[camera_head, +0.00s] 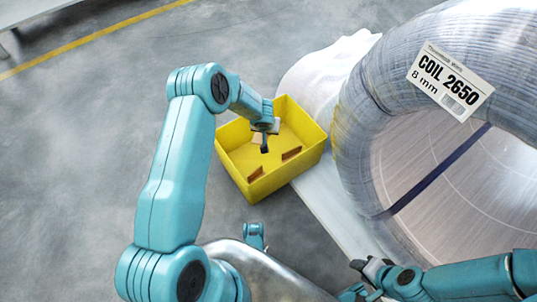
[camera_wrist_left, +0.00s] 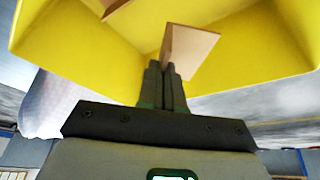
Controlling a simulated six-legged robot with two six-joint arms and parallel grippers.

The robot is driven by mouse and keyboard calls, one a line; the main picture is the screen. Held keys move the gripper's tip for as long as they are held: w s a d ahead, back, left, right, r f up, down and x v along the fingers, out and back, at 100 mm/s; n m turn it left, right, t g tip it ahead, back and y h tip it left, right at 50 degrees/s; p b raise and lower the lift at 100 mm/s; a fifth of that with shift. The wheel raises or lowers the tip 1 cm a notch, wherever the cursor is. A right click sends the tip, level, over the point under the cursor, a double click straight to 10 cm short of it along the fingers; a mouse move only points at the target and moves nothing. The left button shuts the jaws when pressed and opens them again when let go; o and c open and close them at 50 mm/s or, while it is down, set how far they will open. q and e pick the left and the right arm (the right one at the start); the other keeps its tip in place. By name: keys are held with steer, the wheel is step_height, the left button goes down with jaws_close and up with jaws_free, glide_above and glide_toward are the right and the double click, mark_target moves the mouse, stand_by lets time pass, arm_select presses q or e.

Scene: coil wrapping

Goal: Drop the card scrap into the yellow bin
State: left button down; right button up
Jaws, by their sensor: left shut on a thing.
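The yellow bin (camera_head: 237,168) stands on the floor beside the coil's platform, open side up. My left gripper (camera_head: 264,148) points down over the inside of the bin. In the left wrist view, my left gripper (camera_wrist_left: 165,72) is shut on a brown card scrap (camera_wrist_left: 190,48), which sticks out from the fingertips in front of the yellow bin walls (camera_wrist_left: 255,45). The held scrap is hard to make out in the head view. My right gripper (camera_head: 368,268) is low in front of the coil; its fingers are too small to read.
Brown pieces (camera_head: 291,153) show inside the bin in the head view. A large wrapped coil (camera_head: 350,130) with a white label (camera_head: 450,82) stands on the right. White sheeting (camera_head: 315,75) lies behind the bin. The grey floor (camera_head: 70,180) on the left is clear.

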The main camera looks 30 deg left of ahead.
arm_select(q)
steer(key=c, duration=1.2)
jaws_free()
step_height(320, 180, up, 6)
steer(key=p, duration=0.2)
steer(key=shift+r+p, duration=0.2)
steer(key=shift+p, duration=0.1)
steer(key=s+d+r+m+p, duration=0.1)
steer(key=d+r+p, duration=0.1)
steer(key=r, duration=0.7)
steer(key=s+d+r+p, duration=0.1)
steer(key=d+r, duration=0.3)
steer(key=r, duration=0.5)
steer(key=s+d+r+m+h+p, duration=0.1)
steer(key=d+r+p, duration=0.2)
steer(key=r, duration=0.7)
steer(key=shift+s+d+m, duration=0.3)
steer(key=shift+s+d, duration=0.1)
steer(key=shift+d, duration=0.2)
